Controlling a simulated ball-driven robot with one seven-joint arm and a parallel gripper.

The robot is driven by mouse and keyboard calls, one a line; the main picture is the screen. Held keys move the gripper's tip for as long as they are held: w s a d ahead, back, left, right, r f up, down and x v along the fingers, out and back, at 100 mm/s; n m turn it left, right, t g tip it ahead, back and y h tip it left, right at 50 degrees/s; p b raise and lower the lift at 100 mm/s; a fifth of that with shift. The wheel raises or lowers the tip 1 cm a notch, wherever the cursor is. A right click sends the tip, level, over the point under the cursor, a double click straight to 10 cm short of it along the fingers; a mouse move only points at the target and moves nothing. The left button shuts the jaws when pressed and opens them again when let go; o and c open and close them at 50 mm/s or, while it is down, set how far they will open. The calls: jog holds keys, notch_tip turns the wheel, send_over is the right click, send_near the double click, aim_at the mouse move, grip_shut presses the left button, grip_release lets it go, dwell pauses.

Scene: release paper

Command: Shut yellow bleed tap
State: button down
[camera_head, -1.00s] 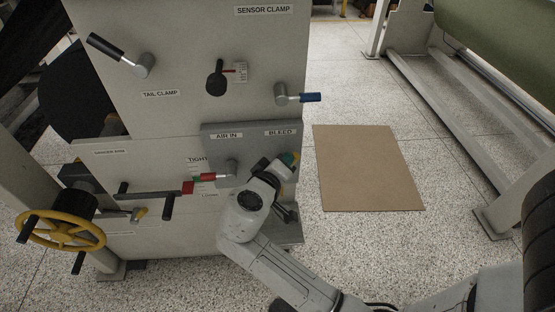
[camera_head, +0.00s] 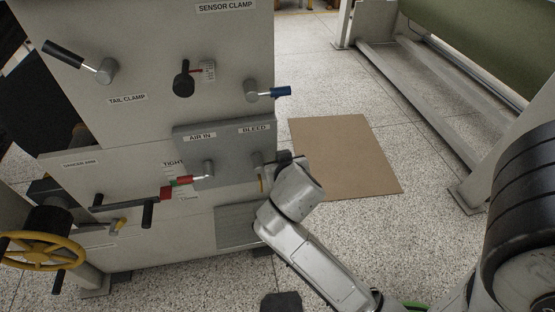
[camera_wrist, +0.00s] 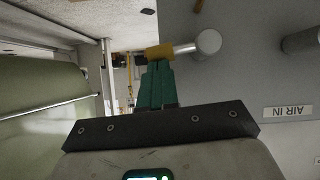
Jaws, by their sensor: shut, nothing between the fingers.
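The yellow bleed tap shows in the wrist view, with a yellow grip (camera_wrist: 158,52) on a metal stem running to a round grey hub (camera_wrist: 208,42). In the head view its hub (camera_head: 257,160) is under the BLEED label, and the lever points right, mostly hidden by my gripper (camera_head: 284,158). In the wrist view the green fingers of my gripper (camera_wrist: 155,68) are shut together and empty. Their tips are right at the yellow grip; I cannot tell whether they touch it.
The AIR IN tap (camera_head: 208,169) with a red handle is left on the same grey panel (camera_head: 230,135). A short yellow piece (camera_head: 262,185) shows below the bleed hub. A brown board (camera_head: 345,165) lies on the floor at right.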

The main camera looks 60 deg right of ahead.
jog(key=shift+s+d+f, duration=0.2)
jog(key=shift+s+f, duration=0.05)
jog(key=shift+f, duration=0.2)
dwell(0.4)
